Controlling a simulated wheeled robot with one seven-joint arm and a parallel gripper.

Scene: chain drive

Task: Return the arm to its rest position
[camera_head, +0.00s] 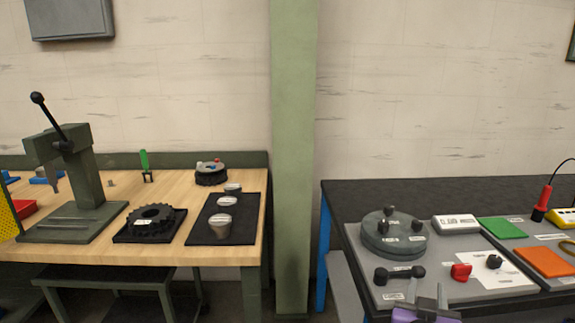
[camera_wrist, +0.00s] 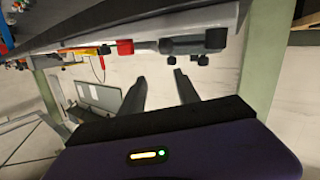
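My gripper (camera_head: 430,295) shows at the bottom of the head view, in front of the dark right-hand bench; its purple body is partly cut off by the frame. In the wrist view its two dark fingers (camera_wrist: 160,77) stand apart with nothing between them, so it is open and empty. The wrist view is strongly tilted: the bench underside and edge cross the top, and pale wall or floor lies beyond the fingers. Most of my arm is out of view.
The right bench (camera_head: 350,195) holds a grey board with a round disc unit (camera_head: 394,240), a red block (camera_head: 461,272), a dark dumbbell-shaped part (camera_head: 399,274), and green (camera_head: 502,228) and orange (camera_head: 545,262) pads. A wooden bench (camera_head: 180,190) with a press (camera_head: 75,185) stands left, past a green post (camera_head: 293,150).

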